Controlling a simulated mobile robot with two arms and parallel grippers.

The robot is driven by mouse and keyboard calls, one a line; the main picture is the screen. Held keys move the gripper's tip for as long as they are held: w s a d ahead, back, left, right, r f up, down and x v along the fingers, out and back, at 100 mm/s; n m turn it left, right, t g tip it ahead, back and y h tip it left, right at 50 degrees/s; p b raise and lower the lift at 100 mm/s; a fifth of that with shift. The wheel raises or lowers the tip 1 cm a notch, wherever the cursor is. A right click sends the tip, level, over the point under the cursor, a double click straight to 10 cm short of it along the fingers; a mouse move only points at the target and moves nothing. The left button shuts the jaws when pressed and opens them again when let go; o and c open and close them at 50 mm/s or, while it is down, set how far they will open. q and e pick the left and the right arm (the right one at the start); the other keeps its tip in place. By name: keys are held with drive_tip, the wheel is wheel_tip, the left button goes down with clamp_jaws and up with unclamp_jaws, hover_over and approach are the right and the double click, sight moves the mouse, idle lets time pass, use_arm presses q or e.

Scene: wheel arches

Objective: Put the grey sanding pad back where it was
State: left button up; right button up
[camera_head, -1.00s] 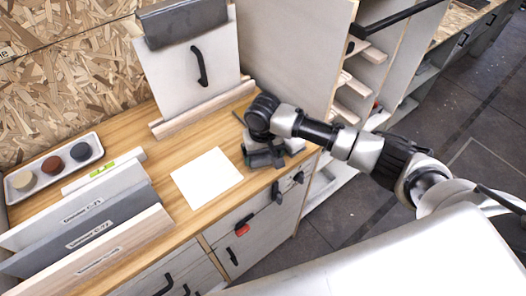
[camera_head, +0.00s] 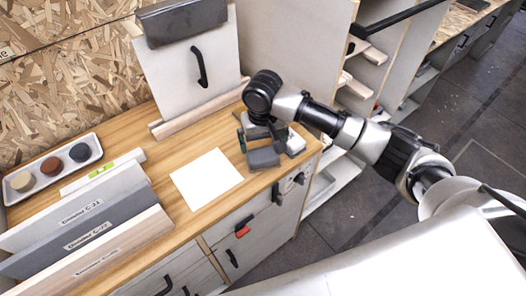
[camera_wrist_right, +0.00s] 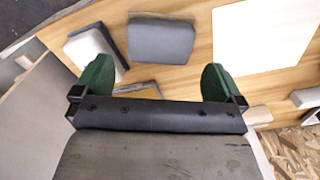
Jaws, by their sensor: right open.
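The grey sanding pad (camera_head: 264,157) lies on the wooden worktop near its right front edge. It also shows in the right wrist view (camera_wrist_right: 162,41), beyond my fingertips and between their lines. My right gripper (camera_head: 262,136) is just behind and above the pad. In the right wrist view my right gripper (camera_wrist_right: 157,84) has its two green fingers wide apart with nothing between them. A pale block with a dark grey side (camera_wrist_right: 95,50) lies beside the pad. My left gripper is not in view.
A white sheet (camera_head: 206,178) lies left of the pad. A tray with several round discs (camera_head: 54,168) and labelled boards (camera_head: 90,232) stand farther left. A panel with a black handle (camera_head: 190,70) stands behind, topped by a dark grey block (camera_head: 183,20). A tall partition (camera_head: 290,50) stands at the back right.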

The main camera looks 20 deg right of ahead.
sight(263, 154)
wheel_tip(263, 154, up, 6)
drive_tip(key=shift+f, duration=0.1)
